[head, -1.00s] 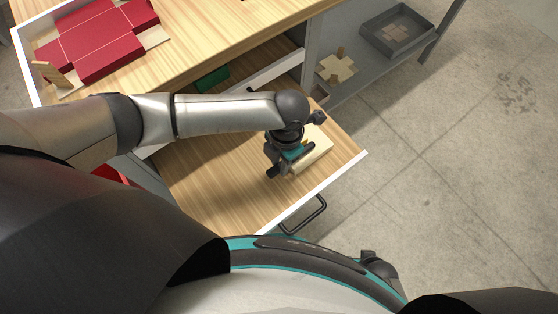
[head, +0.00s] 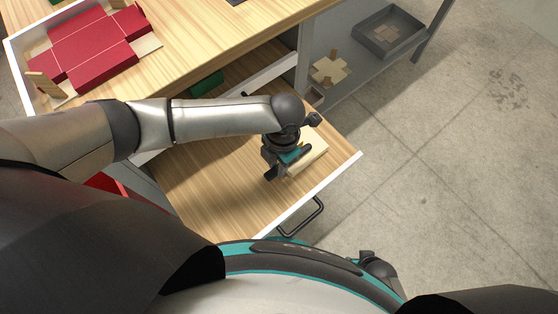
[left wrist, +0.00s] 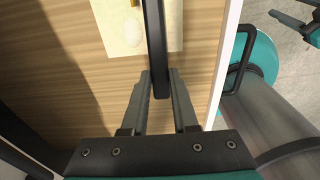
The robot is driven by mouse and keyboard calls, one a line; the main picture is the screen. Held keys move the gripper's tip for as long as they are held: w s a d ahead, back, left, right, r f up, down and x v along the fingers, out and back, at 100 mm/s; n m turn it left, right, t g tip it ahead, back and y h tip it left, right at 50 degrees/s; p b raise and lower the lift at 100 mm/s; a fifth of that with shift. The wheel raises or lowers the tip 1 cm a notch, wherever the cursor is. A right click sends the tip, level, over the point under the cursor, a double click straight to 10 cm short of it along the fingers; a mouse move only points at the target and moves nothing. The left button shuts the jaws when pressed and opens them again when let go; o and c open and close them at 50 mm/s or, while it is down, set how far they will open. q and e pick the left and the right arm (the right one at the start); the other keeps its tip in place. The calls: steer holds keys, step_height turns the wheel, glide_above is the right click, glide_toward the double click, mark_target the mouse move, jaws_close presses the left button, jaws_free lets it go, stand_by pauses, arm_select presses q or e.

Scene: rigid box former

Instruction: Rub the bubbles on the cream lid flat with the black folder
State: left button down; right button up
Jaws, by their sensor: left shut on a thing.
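The cream lid (head: 313,160) lies flat in the open drawer, near its front right corner; part of it also shows at the top of the left wrist view (left wrist: 172,28). A pale round bubble (left wrist: 133,37) shows on the lid, left of the folder. My left gripper (head: 279,170) is shut on the black folder (left wrist: 155,45), a dark narrow bar that reaches out over the lid. Whether the folder touches the lid I cannot tell. My arm and gripper hide part of the lid in the head view. A dark part, possibly my right gripper (head: 372,264), shows at the lower right; its fingers are unclear.
The open wooden drawer (head: 220,195) has a white front edge and a black handle (head: 305,216). A red box blank (head: 95,45) lies on the worktop. A green piece (head: 206,83) lies at the drawer's back. A grey tray (head: 388,32) stands on the shelf.

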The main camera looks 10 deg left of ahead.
arm_select(q)
steer(key=shift+s+a+p, duration=0.65)
steer(key=shift+s+p, duration=0.15)
arm_select(e)
steer(key=shift+v, duration=0.9)
arm_select(q)
steer(key=shift+w+d+b, duration=0.3)
steer(key=shift+w+d, duration=0.45)
steer(key=shift+w, duration=0.25)
arm_select(e)
steer(key=shift+w+f, duration=0.2)
steer(key=shift+f, duration=0.1)
arm_select(q)
steer(key=shift+r+p, duration=1.15)
steer(key=shift+p, duration=0.05)
steer(key=shift+r, duration=0.25)
steer(key=shift+r+p, duration=2.1)
steer(key=shift+p, duration=0.35)
arm_select(e)
steer(key=s+r+g, duration=0.1)
steer(key=s+r, duration=0.1)
steer(key=s, duration=0.8)
steer(key=shift+s+a+r, duration=0.25)
steer(key=shift+a+r, duration=0.15)
arm_select(q)
steer(key=shift+a, duration=0.1)
arm_select(e)
steer(key=shift+f, duration=0.1)
